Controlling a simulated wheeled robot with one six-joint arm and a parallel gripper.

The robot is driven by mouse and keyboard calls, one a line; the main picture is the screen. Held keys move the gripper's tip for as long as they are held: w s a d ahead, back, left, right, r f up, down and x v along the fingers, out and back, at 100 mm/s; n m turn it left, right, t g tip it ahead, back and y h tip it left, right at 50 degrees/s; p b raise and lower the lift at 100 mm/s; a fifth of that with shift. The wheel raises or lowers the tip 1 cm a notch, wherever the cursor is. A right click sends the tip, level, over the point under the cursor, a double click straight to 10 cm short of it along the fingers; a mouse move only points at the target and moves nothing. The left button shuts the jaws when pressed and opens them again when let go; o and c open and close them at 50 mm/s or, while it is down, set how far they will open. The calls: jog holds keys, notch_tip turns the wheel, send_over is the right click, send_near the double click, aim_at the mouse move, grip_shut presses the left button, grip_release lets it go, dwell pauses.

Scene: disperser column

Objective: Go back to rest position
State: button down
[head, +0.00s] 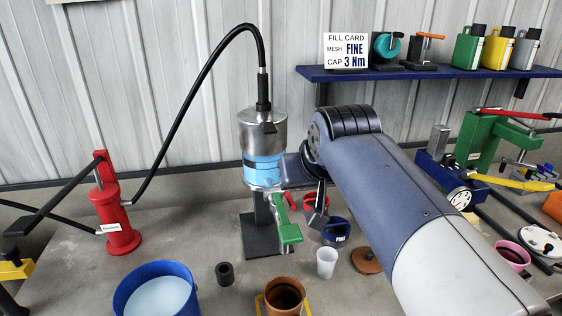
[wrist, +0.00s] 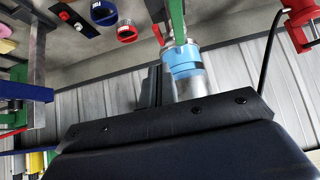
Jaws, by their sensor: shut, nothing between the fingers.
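My arm reaches in from the right in the head view, and my gripper (head: 318,214) points down just right of the disperser column. Its fingers are together with nothing between them. The disperser column (head: 263,135) is a metal cylinder with a blue band, standing on a dark base. Its green handle (head: 287,222) hangs at the lower front, left of my gripper and apart from it as far as I can tell.
A red hand pump (head: 117,215) with a black hose stands left. Blue bucket (head: 125,300), brown cup (head: 284,296), white cup (head: 326,263) and blue FINE ring (head: 335,232) crowd the bench below. A blue shelf (head: 430,73) and green press (head: 490,140) are at right.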

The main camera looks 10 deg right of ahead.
jog(key=p, duration=0.1)
send_over(290, 198)
jog(key=s, duration=0.1)
notch_tip(290, 198, down, 5)
jog(key=shift+s+r, duration=0.15)
jog(key=shift+r, duration=0.05)
jog(key=shift+r+p, duration=0.25)
jog(key=shift+p, duration=0.6)
jog(key=shift+w+f+g+p, duration=0.1)
jog(key=shift+w+g+p, duration=0.25)
jog(key=shift+g+p, duration=0.4)
jog(key=shift+w+f+g+p, duration=0.15)
jog(key=shift+w+g+p, duration=0.15)
jog(key=shift+p, duration=0.7)
jog(key=shift+f, duration=0.1)
jog(key=shift+f+b, duration=0.2)
jog(key=shift+b, duration=0.2)
